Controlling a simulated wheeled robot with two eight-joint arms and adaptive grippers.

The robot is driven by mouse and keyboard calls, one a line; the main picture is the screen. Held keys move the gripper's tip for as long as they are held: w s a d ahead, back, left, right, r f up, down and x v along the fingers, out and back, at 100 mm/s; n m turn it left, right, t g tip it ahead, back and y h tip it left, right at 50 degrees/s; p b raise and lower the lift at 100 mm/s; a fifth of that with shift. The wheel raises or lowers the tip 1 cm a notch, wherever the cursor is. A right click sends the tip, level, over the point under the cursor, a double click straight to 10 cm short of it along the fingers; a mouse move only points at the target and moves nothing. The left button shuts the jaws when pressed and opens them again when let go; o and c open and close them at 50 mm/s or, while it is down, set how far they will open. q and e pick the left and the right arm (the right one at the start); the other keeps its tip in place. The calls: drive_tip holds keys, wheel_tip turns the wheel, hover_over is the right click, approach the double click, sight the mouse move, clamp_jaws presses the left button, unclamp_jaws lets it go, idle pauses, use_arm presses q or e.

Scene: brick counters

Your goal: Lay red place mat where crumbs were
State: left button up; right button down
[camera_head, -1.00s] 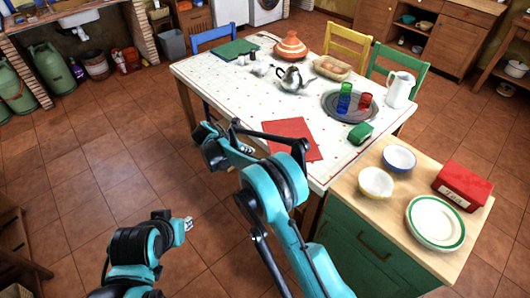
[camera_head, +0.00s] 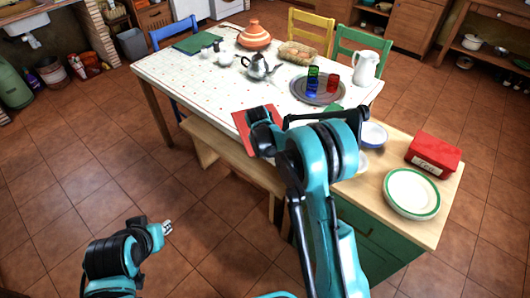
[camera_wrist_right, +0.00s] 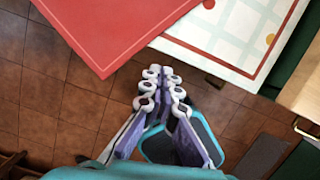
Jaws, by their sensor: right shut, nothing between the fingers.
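The red place mat (camera_head: 240,120) lies at the near edge of the table (camera_head: 190,90), largely covered by my right arm in the head view. In the right wrist view the mat (camera_wrist_right: 125,22) is at the upper left, flat, with one corner sticking out past the table edge. My right gripper (camera_wrist_right: 162,75) is shut and empty, its fingertips beside the mat's overhanging part and apart from it in the picture. My left gripper (camera_head: 166,228) is low over the floor, away from the table; its fingers are too small to judge. I cannot make out any crumbs.
A wooden bench (camera_head: 228,152) stands along the table's near side. A grey tray (camera_head: 298,91) with blue, green and red cups, a teapot (camera_head: 258,67) and a white jug (camera_head: 367,67) are on the table. Plates (camera_head: 412,192) and a red tin (camera_head: 433,155) stand on the right counter.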

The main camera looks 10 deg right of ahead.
drive_tip(key=w+d, duration=0.1)
drive_tip(key=w+d+b, duration=0.1)
drive_tip(key=w, duration=0.1)
drive_tip(key=shift+d+f, duration=0.35)
drive_tip(key=shift+d, duration=0.05)
drive_tip(key=shift+w+d+r, duration=0.15)
drive_tip(key=shift+w+d, duration=1)
drive_tip(key=shift+w, duration=0.05)
drive_tip(key=shift+w+d, duration=0.25)
